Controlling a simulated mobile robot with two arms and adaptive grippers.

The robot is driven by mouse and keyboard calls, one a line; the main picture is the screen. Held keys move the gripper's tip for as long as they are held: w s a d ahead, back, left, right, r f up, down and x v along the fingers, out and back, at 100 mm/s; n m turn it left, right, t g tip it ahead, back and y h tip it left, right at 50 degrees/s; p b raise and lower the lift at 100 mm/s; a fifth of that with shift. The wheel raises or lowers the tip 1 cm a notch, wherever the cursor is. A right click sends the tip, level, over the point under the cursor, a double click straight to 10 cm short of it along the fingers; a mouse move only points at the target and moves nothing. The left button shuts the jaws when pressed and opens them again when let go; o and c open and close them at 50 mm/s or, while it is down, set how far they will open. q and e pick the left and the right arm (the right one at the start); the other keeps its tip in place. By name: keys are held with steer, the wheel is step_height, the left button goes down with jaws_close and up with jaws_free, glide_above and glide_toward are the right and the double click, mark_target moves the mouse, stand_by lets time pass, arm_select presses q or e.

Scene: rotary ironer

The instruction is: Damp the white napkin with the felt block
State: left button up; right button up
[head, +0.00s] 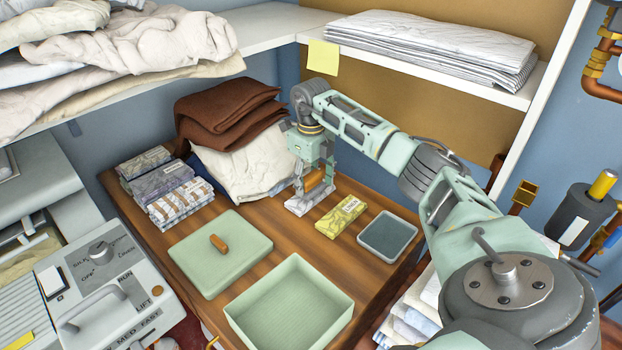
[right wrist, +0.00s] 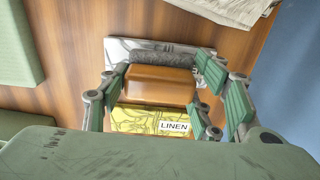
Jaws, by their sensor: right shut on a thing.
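My right gripper (head: 313,176) is shut on the felt block (right wrist: 158,82), which has an orange-brown wooden body and a dark grey felt edge. The block's wooden part also shows between the fingers in the head view. The white napkin (head: 298,207) lies folded flat on the wooden table under the block. In the right wrist view the napkin (right wrist: 118,50) shows pale with grey marks, partly covered by the block. I cannot tell whether the felt touches it. My left gripper is out of view.
A yellow folded linen (head: 340,216) lies right of the napkin, with a blue-grey tray (head: 388,237) beyond. A green lid (head: 220,262) and open green box (head: 288,300) stand in front. Folded cloths (head: 165,185) and a brown-topped pile (head: 235,115) are behind left. The ironer (head: 95,290) is left.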

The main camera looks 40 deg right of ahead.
steer(key=shift+f, duration=0.45)
stand_by(0.7)
steer(key=shift+f, duration=0.1)
stand_by(1.2)
step_height(320, 180, up, 7)
steer(key=p, duration=0.6)
stand_by(0.4)
stand_by(0.3)
